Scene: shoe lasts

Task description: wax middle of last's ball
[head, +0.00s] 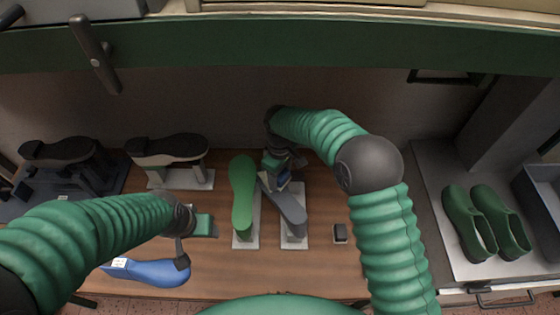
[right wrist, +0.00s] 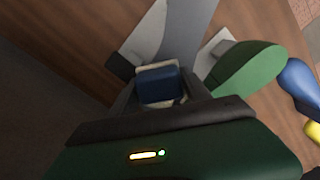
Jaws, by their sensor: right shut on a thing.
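A grey shoe last (head: 287,204) lies sole up on a white-based stand (head: 293,238). A green last (head: 242,188) sits on a similar stand to its left, and a blue last (head: 150,272) with a white label lies on the table. My right gripper (head: 283,178) is shut on a blue block with a pale edge (right wrist: 158,84), at the far end of the grey last. I cannot tell if the block touches the last. In the right wrist view the grey last (right wrist: 190,28) runs just beyond the block.
A small dark block (head: 340,232) sits right of the grey last's stand. Dark-soled shoes on stands (head: 168,148) are at the back left. Green clogs (head: 484,222) stand on a grey surface at the right. A green beam (head: 300,42) crosses above the back.

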